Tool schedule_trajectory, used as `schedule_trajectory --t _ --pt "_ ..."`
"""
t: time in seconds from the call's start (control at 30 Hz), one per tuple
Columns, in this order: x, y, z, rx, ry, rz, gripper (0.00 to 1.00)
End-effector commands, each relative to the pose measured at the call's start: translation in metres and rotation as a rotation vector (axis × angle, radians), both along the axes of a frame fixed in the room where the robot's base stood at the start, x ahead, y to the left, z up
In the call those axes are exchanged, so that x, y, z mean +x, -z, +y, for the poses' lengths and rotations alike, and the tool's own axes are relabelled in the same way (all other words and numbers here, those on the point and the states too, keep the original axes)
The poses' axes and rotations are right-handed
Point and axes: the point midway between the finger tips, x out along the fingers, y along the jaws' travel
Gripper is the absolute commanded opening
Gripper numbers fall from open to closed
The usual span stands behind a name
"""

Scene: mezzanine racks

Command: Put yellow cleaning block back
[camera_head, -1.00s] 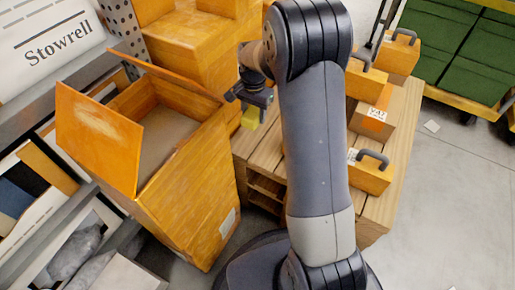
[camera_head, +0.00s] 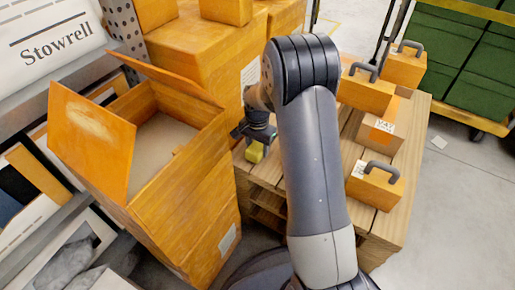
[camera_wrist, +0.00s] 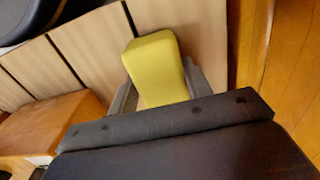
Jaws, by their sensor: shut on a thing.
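The yellow cleaning block (camera_wrist: 157,67) is between the fingers of my gripper (camera_wrist: 160,88) in the wrist view, and the gripper is shut on it. In the head view the block (camera_head: 254,152) shows small below my gripper (camera_head: 256,141), above the left edge of the wooden pallet (camera_head: 334,203). The open orange box (camera_head: 178,198) stands just to the left of the gripper, its flaps raised. A brown inner surface shows inside it. My arm hides part of the pallet.
Orange handled boxes (camera_head: 374,185) and an orange labelled box (camera_head: 380,131) stand on the pallet's right side. Large orange boxes (camera_head: 205,55) are stacked behind. A rack (camera_head: 65,65) borders the left, and a trolley with green crates (camera_head: 462,50) is at the far right. Grey floor is free at right.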

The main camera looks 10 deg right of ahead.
Motion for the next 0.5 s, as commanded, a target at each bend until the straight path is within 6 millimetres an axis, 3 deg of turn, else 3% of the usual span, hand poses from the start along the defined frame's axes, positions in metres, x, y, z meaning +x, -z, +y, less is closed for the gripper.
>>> schedule_trajectory --t 0.27,0.3,0.5 --pt "0.0001 0.0029 0.0 0.0 0.0 0.0 0.29" --pt "0.0001 0.0017 0.0 0.0 0.0 0.0 0.5" --pt "0.0001 0.0016 0.0 0.0 0.0 0.0 0.67"
